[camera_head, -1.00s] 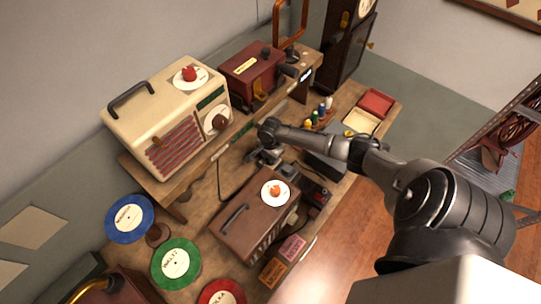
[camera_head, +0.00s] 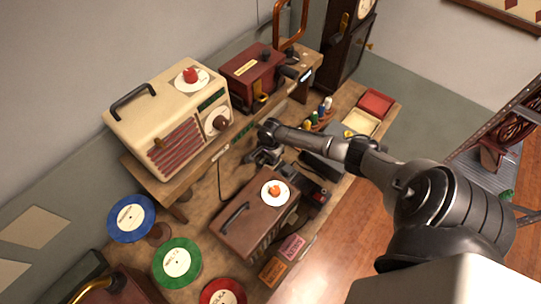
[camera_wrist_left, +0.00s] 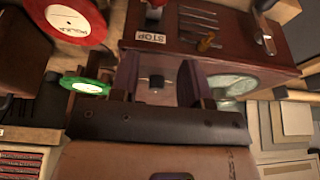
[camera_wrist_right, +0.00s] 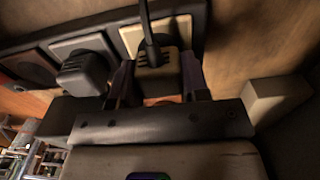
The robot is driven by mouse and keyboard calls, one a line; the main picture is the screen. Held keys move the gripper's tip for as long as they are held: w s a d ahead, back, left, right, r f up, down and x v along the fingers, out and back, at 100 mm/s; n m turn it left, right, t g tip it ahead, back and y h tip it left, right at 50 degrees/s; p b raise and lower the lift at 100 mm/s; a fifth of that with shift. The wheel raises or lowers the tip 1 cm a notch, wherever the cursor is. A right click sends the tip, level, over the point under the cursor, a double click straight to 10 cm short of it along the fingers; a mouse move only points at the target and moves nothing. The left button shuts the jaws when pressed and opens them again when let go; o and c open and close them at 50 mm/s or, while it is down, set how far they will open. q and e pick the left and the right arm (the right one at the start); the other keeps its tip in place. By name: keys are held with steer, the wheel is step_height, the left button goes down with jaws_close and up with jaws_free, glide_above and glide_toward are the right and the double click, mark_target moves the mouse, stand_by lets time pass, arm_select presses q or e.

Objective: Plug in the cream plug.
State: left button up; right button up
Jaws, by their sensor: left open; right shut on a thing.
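In the right wrist view the cream plug (camera_wrist_right: 156,64) sits between the fingers of my right gripper (camera_wrist_right: 156,84), which is shut on it. Its dark cord (camera_wrist_right: 149,25) runs upward. The plug is up against a cream socket plate (camera_wrist_right: 132,40) in a dark strip; the contact face is hidden, so I cannot tell how deep it sits. In the head view my right gripper (camera_head: 262,157) is low over the bench behind the brown radio, and the plug is too small to make out. My left gripper (camera_wrist_left: 157,88) is open and empty in the left wrist view.
A dark plug (camera_wrist_right: 84,74) sits in the neighbouring socket. The brown radio (camera_head: 242,228) and cream radio (camera_head: 150,112) flank the right gripper. A dark red box with a STOP label (camera_wrist_left: 151,38) lies ahead of the left gripper. Records (camera_head: 130,218) lie at left.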

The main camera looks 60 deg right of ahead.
stand_by(0.4)
steer(key=shift+r+p, duration=0.1)
steer(key=shift+p, duration=0.35)
stand_by(0.3)
stand_by(0.5)
steer(key=shift+p, duration=0.55)
steer(key=shift+f+b, duration=0.3)
steer(key=shift+f, duration=0.35)
steer(key=o, duration=1)
steer(key=shift+c, duration=0.2)
